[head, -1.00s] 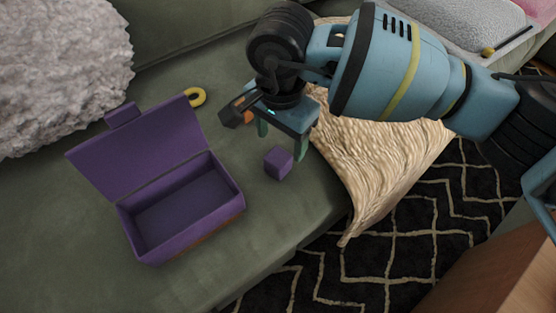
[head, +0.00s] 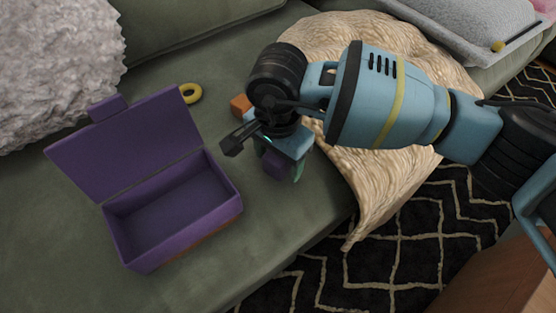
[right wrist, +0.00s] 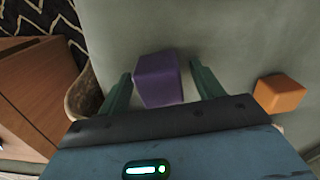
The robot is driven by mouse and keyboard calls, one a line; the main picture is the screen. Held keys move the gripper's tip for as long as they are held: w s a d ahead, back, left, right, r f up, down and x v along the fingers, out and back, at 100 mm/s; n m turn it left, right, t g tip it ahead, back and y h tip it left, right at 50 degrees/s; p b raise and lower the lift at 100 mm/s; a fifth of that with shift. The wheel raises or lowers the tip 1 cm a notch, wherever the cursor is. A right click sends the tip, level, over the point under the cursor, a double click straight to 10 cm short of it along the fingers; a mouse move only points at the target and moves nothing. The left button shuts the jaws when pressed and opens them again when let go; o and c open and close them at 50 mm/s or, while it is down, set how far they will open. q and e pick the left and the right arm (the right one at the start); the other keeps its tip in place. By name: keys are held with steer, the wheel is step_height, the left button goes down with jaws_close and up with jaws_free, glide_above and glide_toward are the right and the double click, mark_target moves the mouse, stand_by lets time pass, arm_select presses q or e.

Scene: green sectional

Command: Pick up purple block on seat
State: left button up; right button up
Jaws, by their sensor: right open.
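The purple block (head: 277,164) is on the green seat (head: 285,225). In the head view my right gripper (head: 283,172) is over it and partly hides it. In the right wrist view the purple block (right wrist: 158,78) shows between the two green fingers of my open right gripper (right wrist: 160,88), with a gap to each finger. I cannot tell how far the fingertips reach down beside it. My left gripper is not in view.
An open purple box (head: 226,219) with its lid up stands to the left. An orange block (head: 241,104) and a yellow ring (head: 190,93) lie behind. A cream blanket (head: 375,185) drapes over the seat to the right.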

mark_target(278, 160)
steer(key=shift+r, duration=0.1)
steer(key=c, duration=1.1)
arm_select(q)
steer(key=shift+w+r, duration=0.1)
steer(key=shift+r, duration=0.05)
arm_select(e)
steer(key=shift+o, duration=0.2)
steer(key=shift+r, duration=0.1)
